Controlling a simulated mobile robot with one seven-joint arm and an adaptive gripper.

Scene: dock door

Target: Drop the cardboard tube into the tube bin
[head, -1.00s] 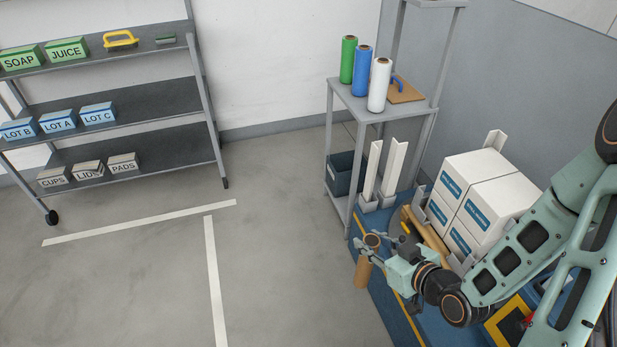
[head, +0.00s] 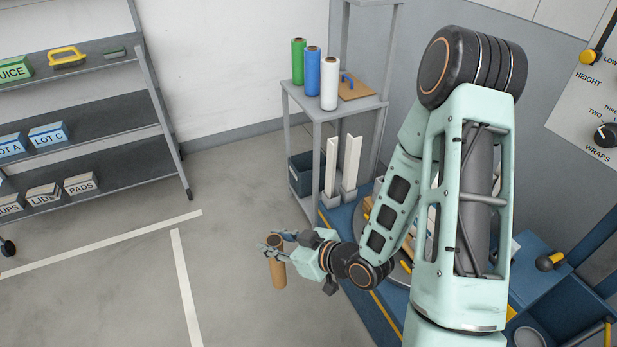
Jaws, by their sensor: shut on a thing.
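My gripper (head: 274,248) is shut on the brown cardboard tube (head: 278,273), near its upper end. The tube hangs about upright over the open grey floor, left of the blue platform. A dark bin (head: 302,172) stands on the low shelf of the grey rack. I cannot tell from this view whether it is the tube bin, as no label shows.
The grey rack (head: 330,108) carries green, blue and white rolls and a brown board. White upright posts (head: 351,162) stand beside it. A shelf cart (head: 95,110) with labelled boxes is at the left. The taped floor between is clear. My arm hides much of the platform (head: 362,312).

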